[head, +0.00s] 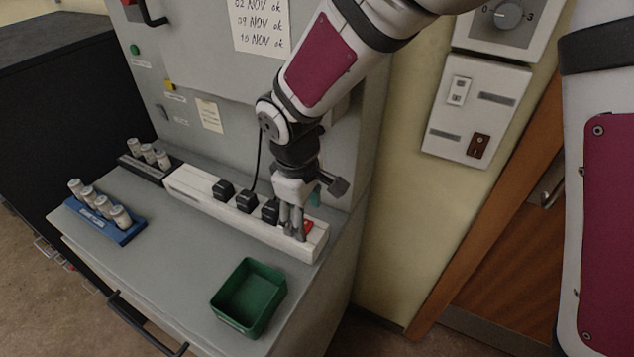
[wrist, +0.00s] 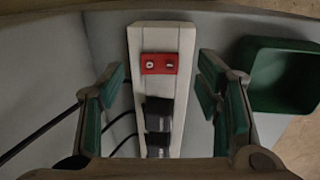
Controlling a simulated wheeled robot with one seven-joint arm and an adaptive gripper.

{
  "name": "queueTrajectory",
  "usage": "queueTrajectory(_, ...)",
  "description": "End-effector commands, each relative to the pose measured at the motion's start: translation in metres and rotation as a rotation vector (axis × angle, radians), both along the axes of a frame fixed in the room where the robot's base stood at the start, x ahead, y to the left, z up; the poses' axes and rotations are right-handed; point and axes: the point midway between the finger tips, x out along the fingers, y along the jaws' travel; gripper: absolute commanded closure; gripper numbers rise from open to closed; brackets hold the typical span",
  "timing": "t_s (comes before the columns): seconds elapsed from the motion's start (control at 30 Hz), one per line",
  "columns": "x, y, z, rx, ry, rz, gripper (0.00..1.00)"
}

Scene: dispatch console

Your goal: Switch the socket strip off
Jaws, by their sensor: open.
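The white socket strip (head: 197,187) lies along the back of the grey console top, with several black plugs in it. Its red rocker switch (head: 308,226) is at the right end, partly hidden behind my gripper (head: 293,233) in the head view. In the wrist view the red switch (wrist: 159,63) shows two round marks and lies ahead, between the lines of my two fingers. My gripper (wrist: 160,100) is open and empty above the strip (wrist: 187,40), with one green-padded finger on each side of it. I cannot tell whether the fingers touch anything, nor which side of the switch is pressed.
A green bin (head: 222,302) stands in front of the strip. A blue rack (head: 128,235) and a black rack (head: 129,163) hold small bottles at the left. Black cables (wrist: 58,120) run left from the plugs. A wall panel (head: 476,108) with switches is at the right.

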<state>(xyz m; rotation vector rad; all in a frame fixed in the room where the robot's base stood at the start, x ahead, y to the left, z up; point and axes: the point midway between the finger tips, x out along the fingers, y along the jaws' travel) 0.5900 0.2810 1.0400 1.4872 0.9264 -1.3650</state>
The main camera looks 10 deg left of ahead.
Motion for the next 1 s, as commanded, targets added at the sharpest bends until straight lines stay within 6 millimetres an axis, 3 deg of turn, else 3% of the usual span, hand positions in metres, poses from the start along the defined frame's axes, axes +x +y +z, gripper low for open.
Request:
queueTrajectory(0.23, 0.003, -0.001, -0.030, 0.000, 0.000, 0.000, 0.42)
queueTrajectory(0.63, 0.004, -0.002, -0.036, 0.001, 0.000, 0.000, 0.42)
queueTrajectory(0.83, 0.004, -0.002, -0.036, 0.001, 0.000, -0.001, 0.87)
queueTrajectory(1.0, 0.005, -0.002, -0.036, 0.002, 0.004, -0.002, 0.90)
